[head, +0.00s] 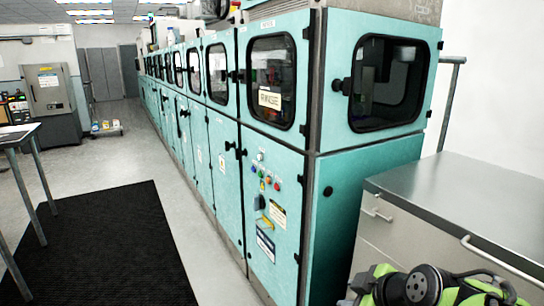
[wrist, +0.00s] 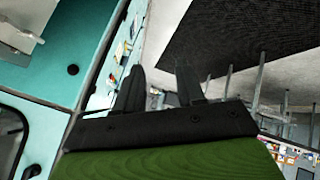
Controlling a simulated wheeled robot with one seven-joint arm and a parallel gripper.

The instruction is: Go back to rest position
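My gripper (wrist: 160,72) shows in the wrist view as two dark fingers on a black mount with a green body below. The fingers stand apart with a gap between them, and nothing is held there. The wrist view is tilted, with the teal cabinet at its left and the dark floor mat at its top. In the head view, green and black parts of my own arm show folded at the lower right. The gripper's fingers cannot be made out there.
A long row of teal machine cabinets (head: 220,150) runs into the distance. A steel-topped counter (head: 470,205) stands at the right, close to my arm. A black mat (head: 105,250) covers the left floor, with a table (head: 18,133) beside it.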

